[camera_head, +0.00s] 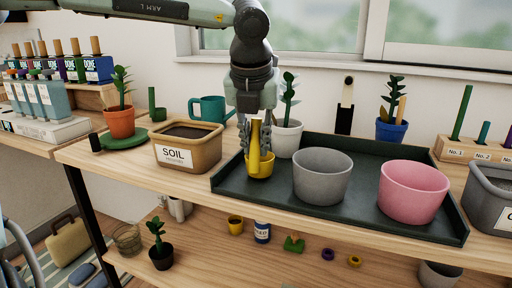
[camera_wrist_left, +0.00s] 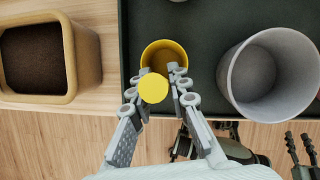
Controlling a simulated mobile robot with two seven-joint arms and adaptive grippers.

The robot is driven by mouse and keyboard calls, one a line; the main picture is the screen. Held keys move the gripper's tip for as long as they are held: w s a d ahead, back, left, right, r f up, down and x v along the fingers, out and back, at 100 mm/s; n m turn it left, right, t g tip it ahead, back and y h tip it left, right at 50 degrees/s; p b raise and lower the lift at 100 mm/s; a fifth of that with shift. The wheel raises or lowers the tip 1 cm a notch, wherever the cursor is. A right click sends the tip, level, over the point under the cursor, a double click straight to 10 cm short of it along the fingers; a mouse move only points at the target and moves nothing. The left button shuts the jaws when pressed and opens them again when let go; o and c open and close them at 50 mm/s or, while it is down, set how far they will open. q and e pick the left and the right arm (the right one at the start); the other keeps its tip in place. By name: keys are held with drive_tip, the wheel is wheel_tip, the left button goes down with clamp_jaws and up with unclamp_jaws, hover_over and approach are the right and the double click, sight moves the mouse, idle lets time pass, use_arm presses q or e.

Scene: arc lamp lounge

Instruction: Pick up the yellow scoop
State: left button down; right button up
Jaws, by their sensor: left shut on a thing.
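The yellow scoop (camera_head: 260,168) is upright at the left end of the dark green tray (camera_head: 226,187), its round cup low and its handle pointing up. My left gripper (camera_head: 257,135) comes down from above and is shut on the handle. In the left wrist view the scoop's cup (camera_wrist_left: 163,51) and round handle end (camera_wrist_left: 153,88) show between the fingers (camera_wrist_left: 158,84). I cannot tell whether the cup touches the tray. Dark jointed parts at the lower right of the wrist view look like my right gripper (camera_wrist_left: 300,150); its state is unclear.
A grey pot (camera_head: 322,178) and a pink pot (camera_head: 412,192) stand on the tray right of the scoop. A tan soil bin (camera_head: 187,157) is close on the left. A white plant pot (camera_head: 286,139) stands just behind. A grey bin (camera_head: 489,207) is at the far right.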

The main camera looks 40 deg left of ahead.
sight(252, 125)
use_arm(q)
drive_tip(key=r, duration=0.4)
drive_tip(key=shift+s+a, duration=0.25)
drive_tip(key=shift+s, duration=0.05)
drive_tip(key=s+a+r, duration=0.6)
drive_tip(key=s, duration=0.3)
drive_tip(key=shift+r, duration=0.15)
use_arm(e)
drive_tip(key=shift+w+a+r+t+y, duration=0.3)
drive_tip(key=shift+w+a+r+t, duration=0.35)
drive_tip(key=shift+w+a, duration=0.25)
use_arm(q)
drive_tip(key=shift+s, duration=0.1)
use_arm(e)
drive_tip(key=shift+s+d, duration=0.15)
drive_tip(key=shift+d, duration=0.05)
